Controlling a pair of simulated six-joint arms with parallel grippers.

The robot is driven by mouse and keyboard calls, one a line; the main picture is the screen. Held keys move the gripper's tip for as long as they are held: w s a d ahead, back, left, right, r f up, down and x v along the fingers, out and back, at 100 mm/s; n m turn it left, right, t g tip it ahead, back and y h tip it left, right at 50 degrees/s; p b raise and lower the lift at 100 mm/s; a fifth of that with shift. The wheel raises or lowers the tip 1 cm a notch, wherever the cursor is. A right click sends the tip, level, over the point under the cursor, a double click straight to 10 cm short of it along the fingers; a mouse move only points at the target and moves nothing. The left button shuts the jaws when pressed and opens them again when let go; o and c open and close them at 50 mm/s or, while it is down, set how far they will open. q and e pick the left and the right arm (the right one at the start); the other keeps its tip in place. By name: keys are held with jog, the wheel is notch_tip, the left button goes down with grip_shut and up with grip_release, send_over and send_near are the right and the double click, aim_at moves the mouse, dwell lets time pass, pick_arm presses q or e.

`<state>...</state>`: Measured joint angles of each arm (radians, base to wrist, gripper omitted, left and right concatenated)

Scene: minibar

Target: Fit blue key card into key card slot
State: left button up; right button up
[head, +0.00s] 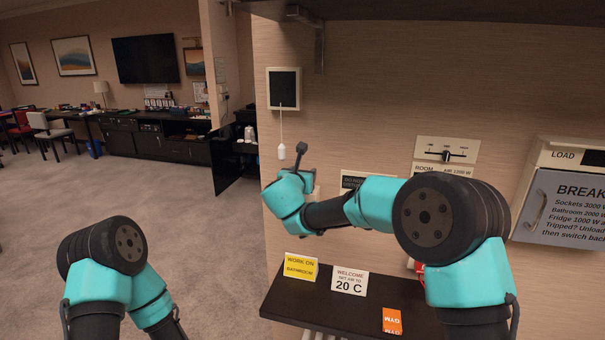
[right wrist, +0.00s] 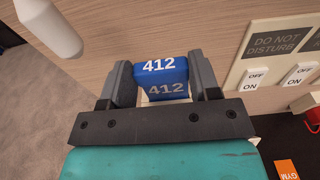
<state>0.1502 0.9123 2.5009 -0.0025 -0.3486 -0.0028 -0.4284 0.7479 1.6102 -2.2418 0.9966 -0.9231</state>
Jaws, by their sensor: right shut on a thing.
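The blue key card (right wrist: 162,78), marked 412 in white, is between the two dark fingers of my right gripper (right wrist: 163,84) in the right wrist view. My right gripper is shut on it, close to the wood-patterned wall. A pale piece shows just below the card between the fingers; it may be the key card slot, but the gripper and card cover most of it. I cannot tell whether the card is in the slot. In the head view my right wrist hides the card. My left arm is at the lower left, its gripper out of view.
A white pull-cord handle (head: 281,151) hangs near my right wrist. Switches (right wrist: 275,77) and a DO NOT DISTURB plate (right wrist: 277,42) are on the wall to the right. A dark shelf (head: 335,305) below holds a yellow sign (head: 300,268), a white sign (head: 349,282) and an orange GYM card (head: 392,321).

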jog(key=shift+f, duration=1.6)
jog(key=o, duration=1)
jog(key=v, duration=1.7)
jog(key=shift+s+r, duration=0.1)
jog(key=shift+s, duration=0.1)
